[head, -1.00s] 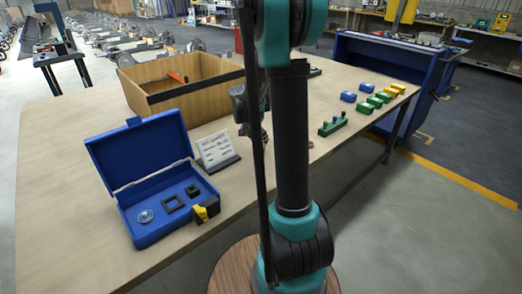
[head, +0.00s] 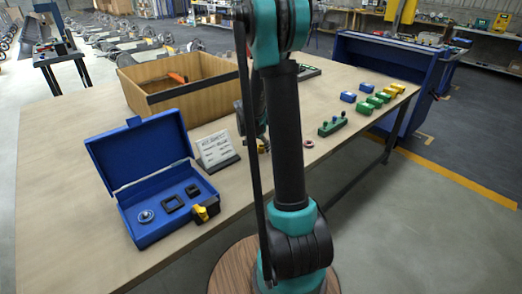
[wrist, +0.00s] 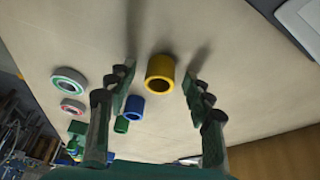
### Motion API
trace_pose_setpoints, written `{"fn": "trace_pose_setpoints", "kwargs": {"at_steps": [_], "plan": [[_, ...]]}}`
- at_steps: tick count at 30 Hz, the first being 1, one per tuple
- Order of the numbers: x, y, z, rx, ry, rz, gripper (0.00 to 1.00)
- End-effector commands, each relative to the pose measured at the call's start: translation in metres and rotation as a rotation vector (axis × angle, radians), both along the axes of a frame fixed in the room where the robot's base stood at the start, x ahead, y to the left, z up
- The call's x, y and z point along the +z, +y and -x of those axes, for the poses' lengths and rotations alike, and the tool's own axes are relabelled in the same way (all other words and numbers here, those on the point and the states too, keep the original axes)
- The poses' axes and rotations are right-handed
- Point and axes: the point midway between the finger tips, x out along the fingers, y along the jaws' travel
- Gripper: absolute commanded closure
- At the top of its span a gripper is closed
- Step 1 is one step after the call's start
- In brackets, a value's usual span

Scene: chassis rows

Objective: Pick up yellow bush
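The yellow bush (wrist: 160,73) is a short hollow cylinder on the table in the wrist view. My gripper (wrist: 159,80) is open, with one dark green finger on either side of the bush and a gap to each. Whether the fingertips are level with it I cannot tell. In the head view a small bit of yellow (head: 263,147) shows beside my arm, and my gripper is mostly hidden behind the arm there. A blue bush (wrist: 134,107) and a green bush (wrist: 121,124) stand close by, near the left finger.
Two ring-shaped bearings (wrist: 69,82) lie to the left in the wrist view. An open blue case (head: 150,215), a sign card (head: 215,148) and a wooden box (head: 190,95) are on the table. A green pegged block (head: 333,124) and several coloured blocks (head: 377,99) lie to the right.

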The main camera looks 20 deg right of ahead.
Motion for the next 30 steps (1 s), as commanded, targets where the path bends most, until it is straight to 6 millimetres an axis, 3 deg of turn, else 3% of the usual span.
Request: {"fn": "trace_pose_setpoints", "kwargs": {"at_steps": [1,9,23,30], "plan": [[0.0,0.0,0.0,0.0,0.0,0.0,0.56],[0.0,0.0,0.0,0.0,0.0,0.0,0.87],[0.009,0.0,0.0,0.0,0.0,0.0,0.87],[0.043,0.0,0.001,0.0,0.0,0.0,0.87]]}}
